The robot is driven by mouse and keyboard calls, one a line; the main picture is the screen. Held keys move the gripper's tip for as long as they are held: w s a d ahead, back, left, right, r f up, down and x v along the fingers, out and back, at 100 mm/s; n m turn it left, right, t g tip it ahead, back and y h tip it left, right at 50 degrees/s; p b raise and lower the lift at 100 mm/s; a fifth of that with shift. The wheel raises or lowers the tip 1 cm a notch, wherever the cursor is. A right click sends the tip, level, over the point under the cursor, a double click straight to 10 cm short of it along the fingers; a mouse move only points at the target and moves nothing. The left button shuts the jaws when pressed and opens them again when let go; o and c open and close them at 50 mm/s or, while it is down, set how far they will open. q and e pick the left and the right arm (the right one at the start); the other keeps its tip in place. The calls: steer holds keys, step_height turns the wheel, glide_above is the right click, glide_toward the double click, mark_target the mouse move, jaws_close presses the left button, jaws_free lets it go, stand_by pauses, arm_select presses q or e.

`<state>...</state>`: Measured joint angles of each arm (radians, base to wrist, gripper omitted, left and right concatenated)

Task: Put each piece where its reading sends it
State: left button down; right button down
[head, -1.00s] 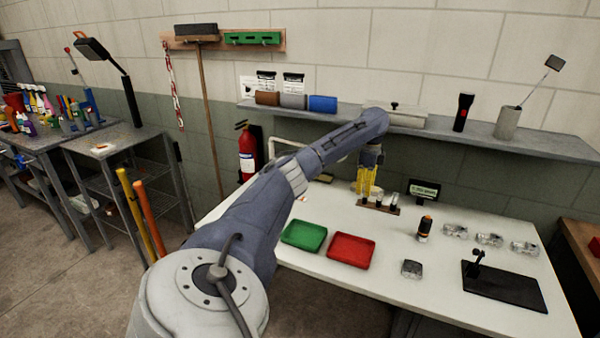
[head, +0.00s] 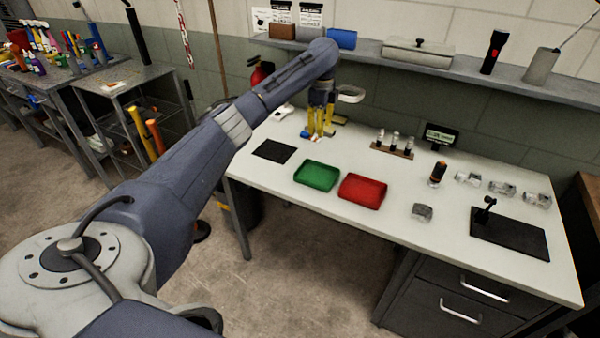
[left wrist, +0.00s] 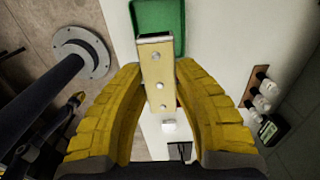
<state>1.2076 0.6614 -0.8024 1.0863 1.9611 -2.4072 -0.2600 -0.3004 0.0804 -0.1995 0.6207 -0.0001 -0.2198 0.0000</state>
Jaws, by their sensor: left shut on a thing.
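My left gripper (head: 318,133), with yellow fingers, is at the back left of the white table in the head view. In the left wrist view its fingers (left wrist: 160,72) are shut on a pale flat strip (left wrist: 157,55) with several round metallic spots. A green tray (head: 317,176) and a red tray (head: 362,191) lie side by side at the table's front; the green tray (left wrist: 181,38) shows beyond the strip in the wrist view. An orange-and-black upright tool (head: 437,174) stands right of the trays. My right gripper is not in view.
A black mat (head: 273,151) lies left of the trays. A rack with small bottles (head: 394,148) and a small display (head: 441,136) stand at the back. A small grey block (head: 421,212), several clear pieces (head: 502,188) and a black stand (head: 510,238) are at the right.

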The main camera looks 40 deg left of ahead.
mark_target(317, 177)
arm_select(q)
step_height(317, 177, down, 20)
steer(key=shift+s+r, duration=0.1)
stand_by(0.6)
steer(key=c, duration=1.1)
jaws_free()
steer(key=shift+f, duration=0.2)
step_height(317, 177, up, 12)
steer(key=shift+r, duration=0.2)
